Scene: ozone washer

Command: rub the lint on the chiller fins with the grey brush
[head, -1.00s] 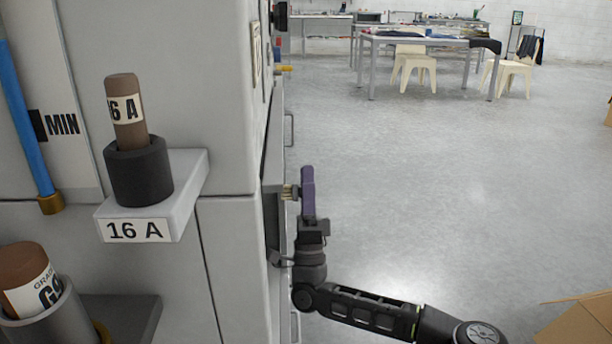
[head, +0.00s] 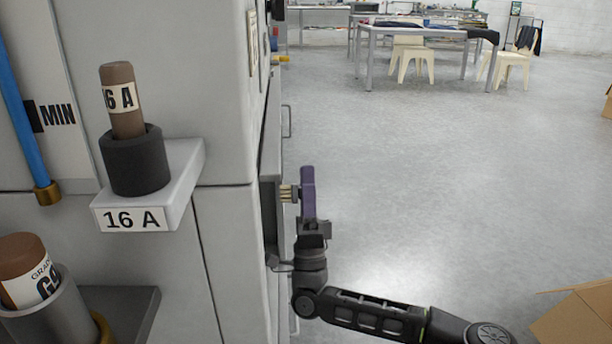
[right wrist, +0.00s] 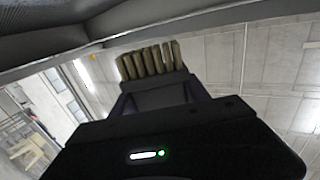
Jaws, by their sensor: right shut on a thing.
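My right gripper (head: 313,232) is shut on a brush with a purple handle (head: 308,195) and tan bristles (head: 287,192); I see no grey brush. The brush stands upright beside the cabinet's right side, bristles pointing left at a dark recessed panel (head: 270,222), which may hold the chiller fins. I cannot tell whether the bristles touch it. In the right wrist view the bristles (right wrist: 148,60) stick up beyond the gripper, and a dark surface (right wrist: 40,38) fills the upper left. The fin faces and any lint are hidden in the head view. My left gripper is not in view.
The pale cabinet (head: 225,100) fills the left. A ledge marked 16 A (head: 180,180) carries a brown cylinder (head: 124,105) in a black cup. A cardboard box (head: 580,318) lies at the lower right. The floor right of the brush is clear; tables stand far back.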

